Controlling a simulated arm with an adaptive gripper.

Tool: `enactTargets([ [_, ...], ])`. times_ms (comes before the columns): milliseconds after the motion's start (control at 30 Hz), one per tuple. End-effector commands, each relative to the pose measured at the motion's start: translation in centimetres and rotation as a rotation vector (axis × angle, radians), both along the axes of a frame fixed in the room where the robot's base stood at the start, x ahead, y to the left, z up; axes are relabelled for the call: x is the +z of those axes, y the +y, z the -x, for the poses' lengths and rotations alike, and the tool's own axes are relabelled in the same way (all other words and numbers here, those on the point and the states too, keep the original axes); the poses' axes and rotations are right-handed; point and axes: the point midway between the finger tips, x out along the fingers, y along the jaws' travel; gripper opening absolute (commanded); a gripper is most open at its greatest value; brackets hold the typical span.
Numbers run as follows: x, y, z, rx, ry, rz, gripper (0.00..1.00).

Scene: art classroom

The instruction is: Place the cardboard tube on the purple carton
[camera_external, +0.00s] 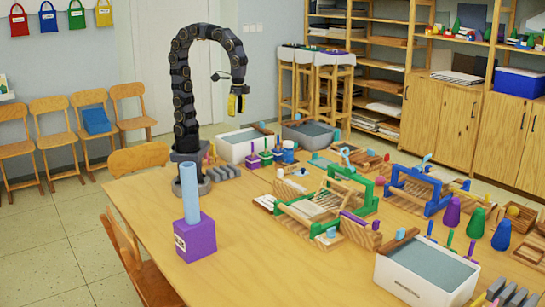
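The purple carton (196,240) stands on the near left part of the wooden table, with a small white label on its left side. A tall light-blue tube (189,193), which looks like the cardboard tube, stands upright on the carton's top. My gripper (237,110) hangs from the arched arm, pointing down, above and to the right of the tube and well apart from it. Nothing is visible in the gripper. Its yellow finger area is too small to tell whether the fingers are open or shut.
A green loom-like frame (349,195) and a blue one (423,190) fill the table's right half. White-sided bins stand at the back (246,146) and front right (424,270). The table's front middle is clear. Wooden chairs (136,250) touch the left edge.

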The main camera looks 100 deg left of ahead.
Motion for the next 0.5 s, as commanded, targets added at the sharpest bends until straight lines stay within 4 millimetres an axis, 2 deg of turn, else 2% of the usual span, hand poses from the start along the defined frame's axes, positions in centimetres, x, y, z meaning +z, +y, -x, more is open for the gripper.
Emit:
enactTargets([
  [33,-0.7,2.7,1.5,0.079,0.008,-0.003,0.34],
  [100,-1.8,5.5,3.7,0.169,0.02,-0.009,0.34],
  [200,-3.2,8.3,6.7,0.276,0.024,-0.007,0.34],
  [300,-4.5,9.7,9.3,0.354,0.037,-0.006,0.34],
  [500,-5.8,10.7,11.5,0.419,0.042,-0.004,0.34],
])
